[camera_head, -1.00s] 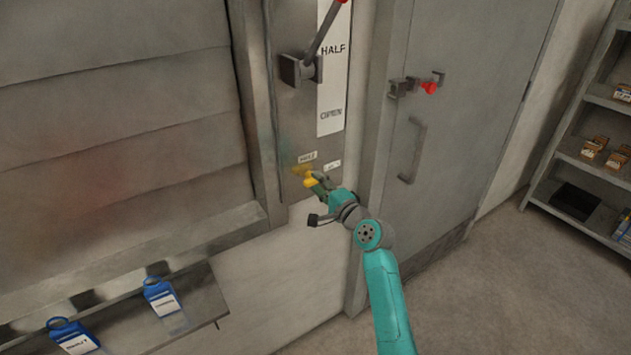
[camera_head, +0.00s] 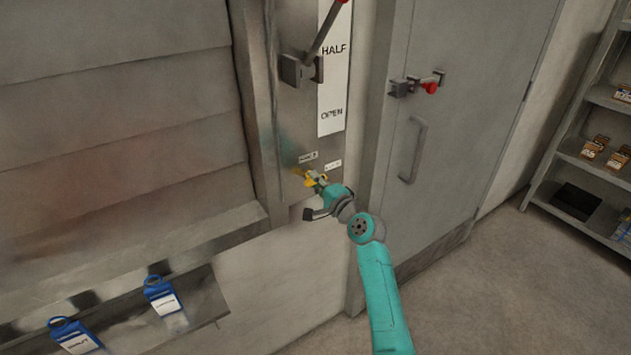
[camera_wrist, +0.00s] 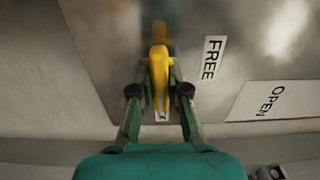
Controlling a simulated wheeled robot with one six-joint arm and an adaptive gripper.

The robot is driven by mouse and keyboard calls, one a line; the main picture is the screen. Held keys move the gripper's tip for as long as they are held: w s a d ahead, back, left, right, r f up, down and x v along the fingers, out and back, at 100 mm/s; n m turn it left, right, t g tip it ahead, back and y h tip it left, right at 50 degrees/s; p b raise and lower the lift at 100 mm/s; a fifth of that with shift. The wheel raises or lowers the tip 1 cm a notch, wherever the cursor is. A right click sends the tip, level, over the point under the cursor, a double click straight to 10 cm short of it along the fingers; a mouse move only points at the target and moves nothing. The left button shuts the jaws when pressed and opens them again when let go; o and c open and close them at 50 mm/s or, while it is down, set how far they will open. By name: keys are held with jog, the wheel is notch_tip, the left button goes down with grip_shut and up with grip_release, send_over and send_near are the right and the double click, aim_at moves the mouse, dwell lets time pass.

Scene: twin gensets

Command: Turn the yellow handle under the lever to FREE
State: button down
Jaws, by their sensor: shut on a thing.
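The yellow handle (camera_wrist: 158,72) sits on the metal panel below the lever, between the fingers of my gripper (camera_wrist: 160,92) in the wrist view. My gripper is shut on it. In the head view my gripper (camera_head: 318,181) covers most of the handle, and only bits of yellow show. A FREE label (camera_wrist: 211,58) is on the panel to the right of the handle in the wrist view. The lever (camera_head: 322,32) with a red knob is above, beside a strip (camera_head: 332,85) marked HALF and OPEN.
A grey door (camera_head: 460,100) with a red-knobbed latch (camera_head: 428,88) and a pull handle (camera_head: 413,150) is to the right. Shelves (camera_head: 590,150) stand at the far right. The floor between is clear.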

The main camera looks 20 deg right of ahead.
jog(key=shift+n, duration=0.3)
jog(key=n, duration=0.3)
jog(key=shift+n, duration=0.3)
jog(key=n, duration=0.4)
jog(key=shift+n, duration=0.3)
jog(key=n, duration=0.9)
jog(key=c, duration=1.1)
grip_release()
jog(key=shift+c, duration=0.2)
